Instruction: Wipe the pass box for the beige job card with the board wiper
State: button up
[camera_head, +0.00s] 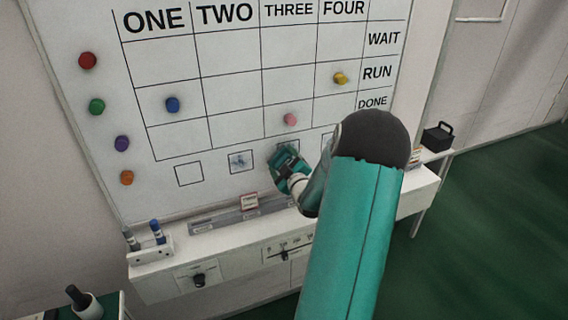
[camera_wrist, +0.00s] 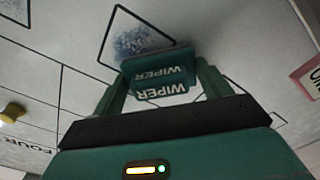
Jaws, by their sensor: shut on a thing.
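My gripper (camera_head: 287,166) is shut on the board wiper (camera_wrist: 160,74), a green block with "WIPER" on it. In the wrist view the wiper sits between both fingers, close to the whiteboard; I cannot tell whether it touches. A black-outlined box with a blue-grey smudge (camera_wrist: 140,40) lies just beyond the wiper, which overlaps its edge. In the head view my gripper covers most of the third box under the grid. The second box (camera_head: 241,161) holds a grey smudge; the first box (camera_head: 188,173) looks clean. The fourth is mostly behind my arm. I see no clearly beige card.
The whiteboard (camera_head: 70,130) carries coloured magnets, including pink (camera_head: 290,119), yellow (camera_head: 340,78) and blue (camera_head: 173,104). Markers (camera_head: 157,232) stand at the ledge's left, and a black caddy (camera_head: 438,138) at the right.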

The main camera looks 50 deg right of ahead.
aim_at(292, 155)
jog(key=shift+w+d, duration=0.2)
jog(key=shift+w, duration=0.2)
jog(key=shift+s+d, duration=0.65)
jog(key=shift+d, duration=0.45)
jog(key=shift+s+d, duration=0.6)
jog(key=shift+d, duration=0.45)
jog(key=shift+s+d, duration=0.65)
jog(key=shift+d, duration=0.45)
jog(key=shift+w+a+r, duration=0.1)
jog(key=shift+w+a, duration=0.6)
jog(key=shift+a, duration=0.4)
jog(key=shift+w+a+f, duration=0.1)
jog(key=shift+w+a, duration=0.55)
jog(key=shift+a, duration=0.45)
jog(key=shift+w+a+r, duration=0.1)
jog(key=shift+w+a, duration=0.6)
jog(key=shift+a, duration=0.4)
jog(key=shift+s+r, duration=0.1)
jog(key=shift+r, duration=0.15)
jog(key=shift+s+d, duration=0.6)
jog(key=shift+d, duration=0.2)
jog(key=shift+s+d, duration=0.55)
jog(key=shift+d, duration=0.25)
jog(key=shift+s+d, duration=0.4)
jog(key=shift+d, duration=0.45)
jog(key=shift+s+d, duration=0.4)
jog(key=shift+d, duration=0.45)
jog(key=shift+w, duration=0.1)
